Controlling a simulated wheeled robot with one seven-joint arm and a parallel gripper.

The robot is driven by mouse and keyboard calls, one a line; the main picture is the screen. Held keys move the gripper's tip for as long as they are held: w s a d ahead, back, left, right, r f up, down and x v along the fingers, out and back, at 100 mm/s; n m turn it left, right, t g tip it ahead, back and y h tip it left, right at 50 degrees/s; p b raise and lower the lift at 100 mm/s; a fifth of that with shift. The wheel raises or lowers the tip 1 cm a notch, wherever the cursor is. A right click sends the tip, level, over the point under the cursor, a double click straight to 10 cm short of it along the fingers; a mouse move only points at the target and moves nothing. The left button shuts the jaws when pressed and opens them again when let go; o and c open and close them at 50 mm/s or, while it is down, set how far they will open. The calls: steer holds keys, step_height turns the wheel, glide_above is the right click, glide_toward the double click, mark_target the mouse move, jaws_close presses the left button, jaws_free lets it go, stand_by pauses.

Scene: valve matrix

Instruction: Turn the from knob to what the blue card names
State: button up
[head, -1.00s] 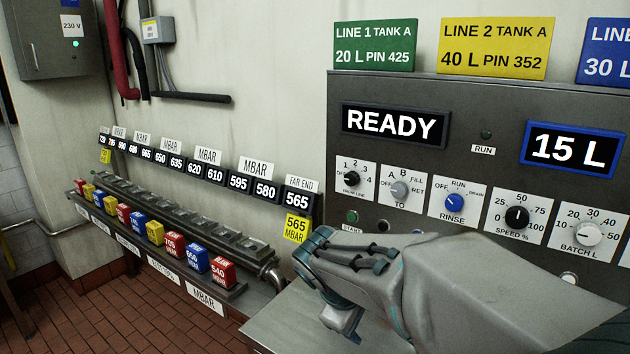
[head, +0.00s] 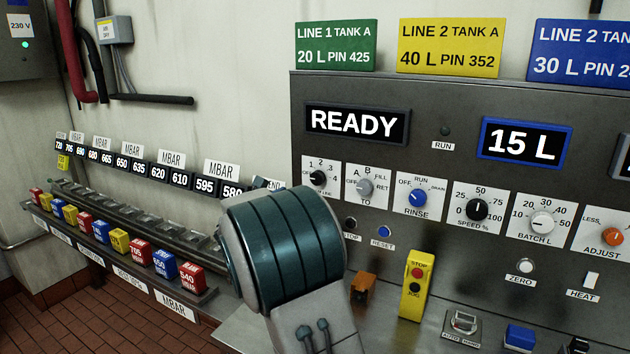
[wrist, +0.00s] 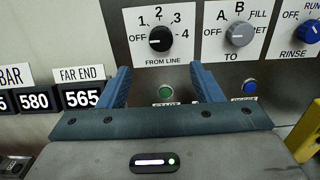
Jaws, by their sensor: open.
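The from knob (head: 318,177) is black, on a white plate marked OFF, 1, 2, 3, 4. In the wrist view the from knob (wrist: 160,38) has its white mark toward OFF, over the words FROM LINE. The blue card (head: 583,50) stands on top of the panel and reads LINE 2, 30 L; its right side is cut off. My gripper (wrist: 162,78) is open and empty, its two blue fingers below the knob and apart from it, either side of a green button (wrist: 166,92). In the head view my arm hides the fingers.
The TO knob (head: 364,187) sits close to the right of the from knob, then the RINSE knob (head: 417,198). A green card (head: 335,45) and a yellow card (head: 449,47) stand beside the blue one. A yellow stop box (head: 416,285) stands lower right.

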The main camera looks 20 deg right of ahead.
mark_target(318, 178)
steer(key=p+x, duration=0.2)
steer(key=x, duration=1)
steer(key=shift+p, duration=0.35)
steer(key=shift+d, duration=0.1)
steer(key=c, duration=1)
